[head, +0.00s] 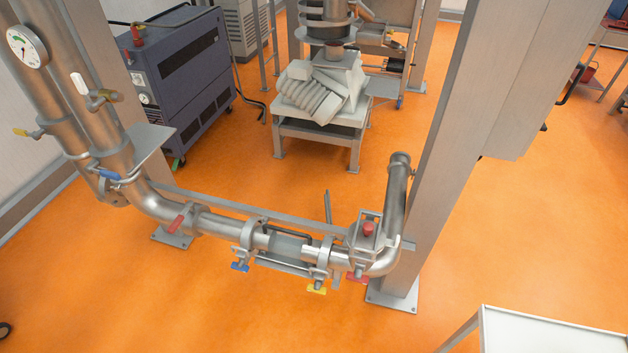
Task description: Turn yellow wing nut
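The yellow wing nut (316,290) hangs under a clamp on the horizontal steel pipe (215,224), low in the middle of the head view. A blue wing nut (240,267) is to its left on the same pipe run. A red wing nut (358,277) is close by on its right. Another yellow handle (21,132) shows at the far left on the vertical pipe. Neither of my grippers is in view.
A vertical steel post (450,150) stands right of the pipe, its base plate on the orange floor. A white-topped table (540,330) is at the lower right. A dark blue machine (180,80) stands behind the pipe. The floor in front of the pipe is clear.

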